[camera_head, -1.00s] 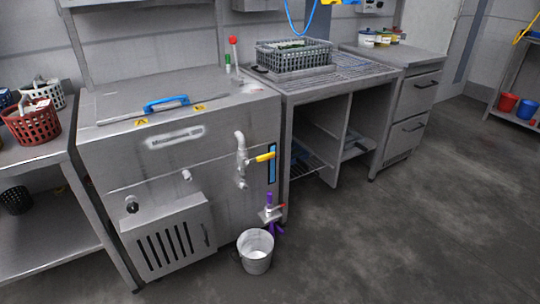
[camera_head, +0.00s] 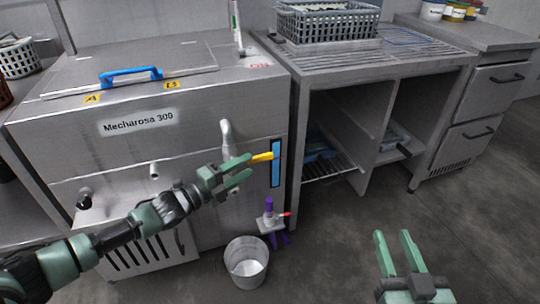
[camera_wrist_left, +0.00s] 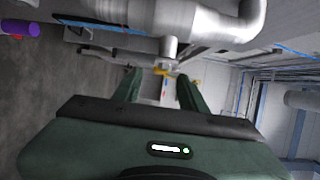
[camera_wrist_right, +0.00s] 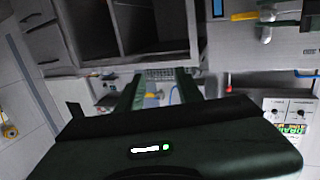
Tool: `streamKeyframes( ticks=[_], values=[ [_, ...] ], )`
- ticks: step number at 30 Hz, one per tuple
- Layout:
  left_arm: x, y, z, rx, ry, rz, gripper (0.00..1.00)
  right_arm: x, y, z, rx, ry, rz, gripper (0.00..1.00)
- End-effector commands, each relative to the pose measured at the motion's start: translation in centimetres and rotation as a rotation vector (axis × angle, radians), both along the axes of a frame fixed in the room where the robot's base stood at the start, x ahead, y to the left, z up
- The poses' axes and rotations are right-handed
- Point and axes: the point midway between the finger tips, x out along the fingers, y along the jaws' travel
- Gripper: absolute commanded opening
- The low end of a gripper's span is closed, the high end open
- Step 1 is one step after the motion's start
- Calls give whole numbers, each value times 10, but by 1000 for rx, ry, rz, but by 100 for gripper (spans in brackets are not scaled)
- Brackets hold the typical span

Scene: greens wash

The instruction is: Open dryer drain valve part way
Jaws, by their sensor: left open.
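The metal machine labelled Mecharosa 300 (camera_head: 200,95) has a grey pipe (camera_head: 226,138) on its front with a yellow valve lever (camera_head: 262,157). The lever points right, nearly level. My left gripper (camera_head: 247,167) is open in front of the pipe, fingertips close to the lever; I cannot tell whether they touch it. In the left wrist view, the pipe (camera_wrist_left: 230,22) crosses the top, and yellow shows beyond the fingers (camera_wrist_left: 158,72). My right gripper (camera_head: 393,236) is open and empty over the floor, apart from the machine. The lever also shows in the right wrist view (camera_wrist_right: 244,16).
A white bucket (camera_head: 246,266) stands on the floor below the lever. A purple stand with a red-handled fitting (camera_head: 270,224) is beside it. A slatted table (camera_head: 375,52) with a dark basket (camera_head: 328,28) is at right. The floor at right is clear.

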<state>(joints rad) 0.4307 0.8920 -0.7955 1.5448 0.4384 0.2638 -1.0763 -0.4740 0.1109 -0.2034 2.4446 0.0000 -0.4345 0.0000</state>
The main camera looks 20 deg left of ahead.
Motion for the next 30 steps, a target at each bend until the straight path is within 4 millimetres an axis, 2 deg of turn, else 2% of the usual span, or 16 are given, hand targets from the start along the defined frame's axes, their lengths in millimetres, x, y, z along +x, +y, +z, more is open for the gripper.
streamKeyframes(
  ticks=[6,12,18,25,26,30],
  values=[
    [28,-20,-1,-4,-1,-1,42,1,6,35,50,-191,12,36],
    [48,-33,-1,-4,3,0,42,-5,8,65,91,-345,20,36],
    [56,-38,0,-3,3,-1,42,-9,9,79,109,-412,24,36],
    [56,-39,0,-3,3,-1,42,-10,9,80,111,-418,24,36],
    [56,-39,0,-3,3,0,39,-10,9,80,111,-418,24,36],
    [56,-38,0,-3,3,0,0,-9,9,80,111,-417,24,36]
  ],
)
